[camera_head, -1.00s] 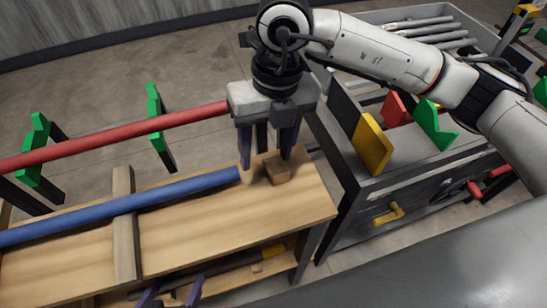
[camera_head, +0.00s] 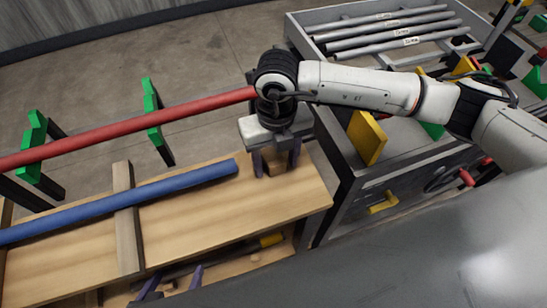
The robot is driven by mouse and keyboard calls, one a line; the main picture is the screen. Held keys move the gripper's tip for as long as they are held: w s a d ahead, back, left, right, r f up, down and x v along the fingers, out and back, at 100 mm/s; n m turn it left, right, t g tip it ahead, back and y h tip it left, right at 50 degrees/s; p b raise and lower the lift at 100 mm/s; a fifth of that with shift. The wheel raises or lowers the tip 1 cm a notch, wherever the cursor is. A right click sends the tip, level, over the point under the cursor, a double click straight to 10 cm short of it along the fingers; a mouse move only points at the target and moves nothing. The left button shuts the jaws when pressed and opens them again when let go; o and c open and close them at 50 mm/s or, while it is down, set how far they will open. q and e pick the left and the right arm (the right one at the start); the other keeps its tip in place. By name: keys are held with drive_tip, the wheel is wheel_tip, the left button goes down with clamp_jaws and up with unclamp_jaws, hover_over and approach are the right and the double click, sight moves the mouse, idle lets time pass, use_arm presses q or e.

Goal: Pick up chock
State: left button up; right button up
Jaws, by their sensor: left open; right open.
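The chock (camera_head: 275,168) is a small brown wooden block on the bench top, just right of the blue pipe's end. My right gripper (camera_head: 275,165) points down over it, its two dark fingers apart on either side of the block. The gripper body and fingers hide most of the chock, and I cannot tell whether they touch it. My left gripper (camera_head: 172,284) shows only its fingertips at the bottom edge, apart and with nothing seen between them, in front of the bench's lower shelf.
The blue pipe (camera_head: 170,190) lies along the wooden bench (camera_head: 210,222) over a wooden crosspiece (camera_head: 127,225). A red pipe (camera_head: 130,129) runs behind it by green brackets (camera_head: 152,110). A grey cart (camera_head: 345,175) with metal pipes and a yellow plate (camera_head: 367,138) stands at right.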

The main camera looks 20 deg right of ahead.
sight(275, 160)
drive_tip(key=c, duration=1.1)
wheel_tip(275, 160, up, 10)
drive_tip(key=shift+r+b, duration=0.1)
drive_tip(key=shift+b, duration=0.4)
